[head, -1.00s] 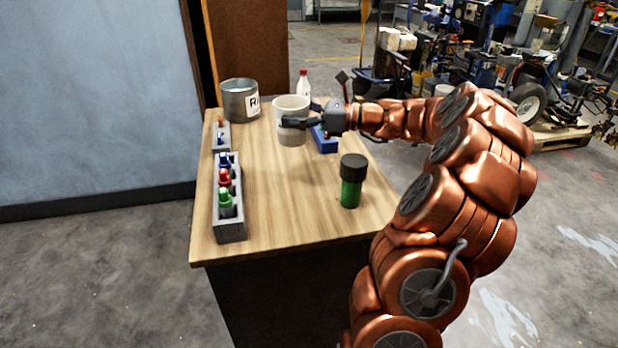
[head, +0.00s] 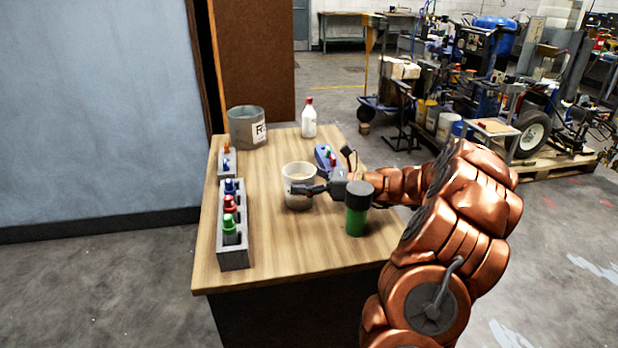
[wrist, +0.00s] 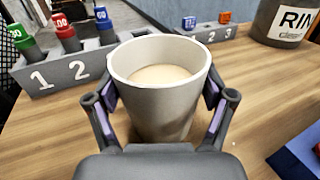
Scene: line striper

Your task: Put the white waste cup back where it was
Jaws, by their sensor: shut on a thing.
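The white waste cup (head: 297,188) is near the middle of the wooden table, with pale liquid inside. My gripper (head: 312,188) reaches it from the right and is shut on it. In the wrist view the cup (wrist: 160,85) is upright between the two fingers of my gripper (wrist: 160,112), one on each side. Its base is partly hidden by the gripper, and I cannot tell whether it touches the table.
A grey numbered rack (head: 234,250) with coloured bottles and a smaller rack (head: 227,168) line the left edge. A metal rinse bucket (head: 247,128) and white bottle (head: 308,118) stand behind. A green jar (head: 356,215) is close at right, a blue holder (head: 323,155) behind the gripper.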

